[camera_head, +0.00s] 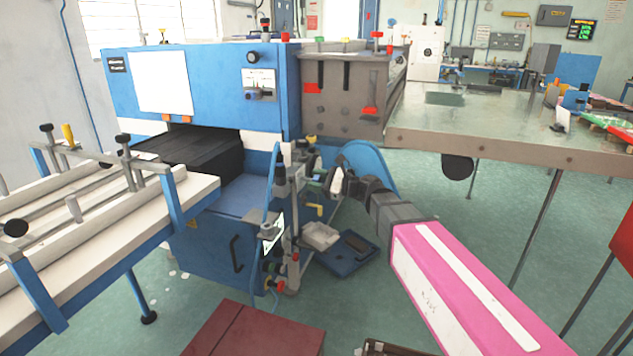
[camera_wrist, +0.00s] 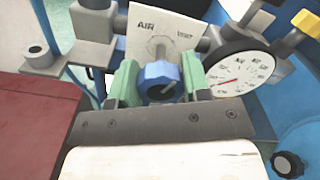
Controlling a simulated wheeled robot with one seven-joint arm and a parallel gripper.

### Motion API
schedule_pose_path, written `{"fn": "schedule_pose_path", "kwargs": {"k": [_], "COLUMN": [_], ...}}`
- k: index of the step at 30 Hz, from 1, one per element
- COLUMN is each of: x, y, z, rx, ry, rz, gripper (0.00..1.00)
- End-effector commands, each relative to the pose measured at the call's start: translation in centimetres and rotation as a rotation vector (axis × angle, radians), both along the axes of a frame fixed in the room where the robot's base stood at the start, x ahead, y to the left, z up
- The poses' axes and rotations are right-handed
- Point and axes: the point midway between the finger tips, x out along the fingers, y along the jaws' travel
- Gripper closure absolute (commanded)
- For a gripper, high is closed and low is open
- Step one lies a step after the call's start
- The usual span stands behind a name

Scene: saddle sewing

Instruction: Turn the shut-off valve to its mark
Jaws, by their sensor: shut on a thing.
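The shut-off valve has a blue knob (camera_wrist: 160,74) in the middle of the wrist view, in front of a pale plate (camera_wrist: 140,42) marked "AIR". A smaller word at the plate's right is hard to read. My gripper (camera_wrist: 158,82) has its green fingers on both sides of the knob and is shut on it. The knob has a dark slot on its face; its angle against the mark is unclear. In the head view, my gripper (camera_head: 318,180) reaches the pipework beside the blue machine; the knob is too small or hidden there.
A round white gauge (camera_wrist: 240,78) with a red needle sits close right of the fingers. A yellow handle (camera_wrist: 306,23) and a black knob (camera_wrist: 289,164) are further right. A grey bracket (camera_wrist: 68,54) stands left. A metal-topped table (camera_head: 480,125) stands right of the blue machine (camera_head: 220,80).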

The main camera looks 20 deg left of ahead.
Motion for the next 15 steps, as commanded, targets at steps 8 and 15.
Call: {"fn": "schedule_pose_path", "kwargs": {"k": [8,15], "x": [-0.15,-0.22], "y": [-0.05,-0.05], "z": [-0.1,-0.18], "rx": [-0.004,-0.008], "ry": [-0.261,-0.489], "rz": [0.001,0.0], "gripper": [0.8,0.8]}}
